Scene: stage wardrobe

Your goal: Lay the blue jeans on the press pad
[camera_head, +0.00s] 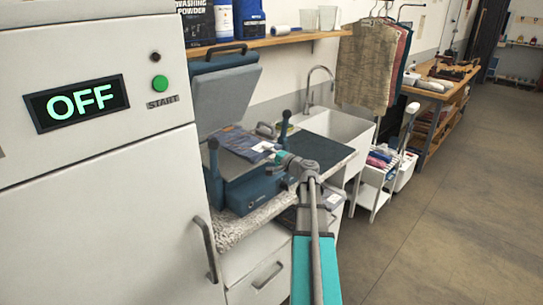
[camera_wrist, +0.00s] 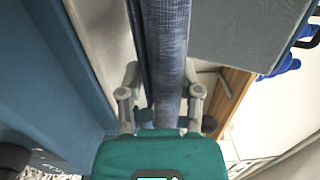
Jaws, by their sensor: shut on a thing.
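The blue jeans (camera_wrist: 167,45) show in the wrist view as a narrow fold of denim running between my fingers. My gripper (camera_wrist: 162,88) is shut on this fold. In the head view the dark blue jeans (camera_head: 240,142) are at the open press, over its pad, at the left of my gripper (camera_head: 281,158). I cannot tell how much of the cloth rests on the pad. The press (camera_head: 255,190) has a blue body, and its grey lid (camera_head: 222,100) is raised. Most of the pad is hidden under the cloth.
A white washer (camera_head: 95,210) with an OFF display and green START button stands at the left. A dark mat (camera_head: 313,150) lies on the counter between press and sink (camera_head: 343,127). A shelf (camera_head: 270,41) runs above. The floor at the right is clear.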

